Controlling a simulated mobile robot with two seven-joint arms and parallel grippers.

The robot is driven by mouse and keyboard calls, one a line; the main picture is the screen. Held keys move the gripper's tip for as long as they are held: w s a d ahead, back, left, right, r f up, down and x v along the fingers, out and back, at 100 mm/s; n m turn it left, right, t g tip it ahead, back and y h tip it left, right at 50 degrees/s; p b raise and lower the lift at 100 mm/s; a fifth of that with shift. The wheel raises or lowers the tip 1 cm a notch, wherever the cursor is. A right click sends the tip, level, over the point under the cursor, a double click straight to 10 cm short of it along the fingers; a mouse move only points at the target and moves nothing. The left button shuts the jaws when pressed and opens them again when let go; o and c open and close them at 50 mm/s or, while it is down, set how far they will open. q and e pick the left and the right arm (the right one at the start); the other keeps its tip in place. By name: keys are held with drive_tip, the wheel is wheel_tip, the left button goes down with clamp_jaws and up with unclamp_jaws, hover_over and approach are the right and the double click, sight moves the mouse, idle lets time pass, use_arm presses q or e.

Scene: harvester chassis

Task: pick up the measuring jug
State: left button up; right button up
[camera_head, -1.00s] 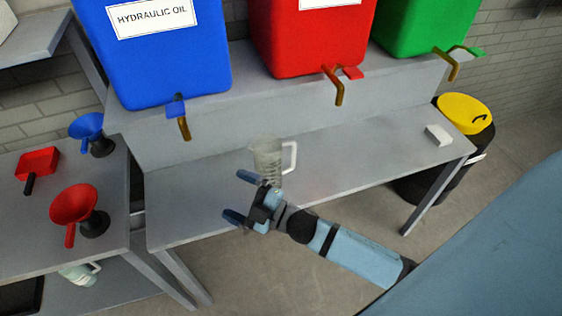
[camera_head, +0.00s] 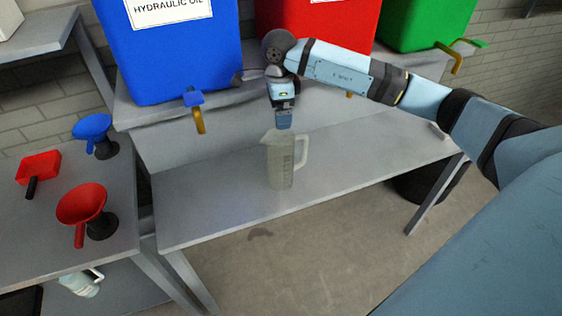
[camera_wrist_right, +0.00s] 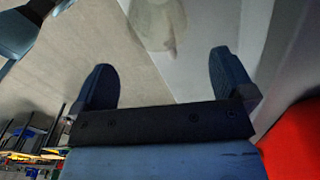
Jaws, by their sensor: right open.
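The measuring jug (camera_head: 281,166) is translucent, with dark scale marks and its handle on the right. It stands upright on the grey bench (camera_head: 215,205). My right gripper (camera_head: 283,122) is directly above the jug's rim in the head view and points down; its fingers look overlapped there. In the right wrist view my right gripper (camera_wrist_right: 161,80) has its two dark fingers wide apart with nothing between them. The jug (camera_wrist_right: 158,22) lies beyond the fingertips there, partly cut by the top edge. My left gripper is not in view.
Blue (camera_head: 170,60), red (camera_head: 320,30) and green (camera_head: 425,22) containers with taps stand on the raised shelf behind. A side table (camera_head: 50,240) at left holds funnels (camera_head: 82,203) and a red scoop (camera_head: 40,166). The bench left of the jug is clear.

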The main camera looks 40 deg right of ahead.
sight(278, 137)
wheel_tip(278, 137, down, 8)
drive_tip(key=shift+a+r+p, duration=0.1)
drive_tip(key=shift+r+p, duration=0.05)
drive_tip(key=shift+p, duration=0.35)
drive_tip(key=f, duration=0.2)
drive_tip(key=f+p, duration=0.1)
drive_tip(key=f, duration=0.1)
drive_tip(key=shift+s+a+f+p, duration=0.1)
drive_tip(key=shift+a+f+p, duration=0.1)
drive_tip(key=shift+f+p, duration=0.15)
drive_tip(key=shift+f, duration=0.3)
drive_tip(key=c, duration=0.9)
drive_tip(key=shift+c, duration=0.2)
drive_tip(key=shift+r, duration=0.1)
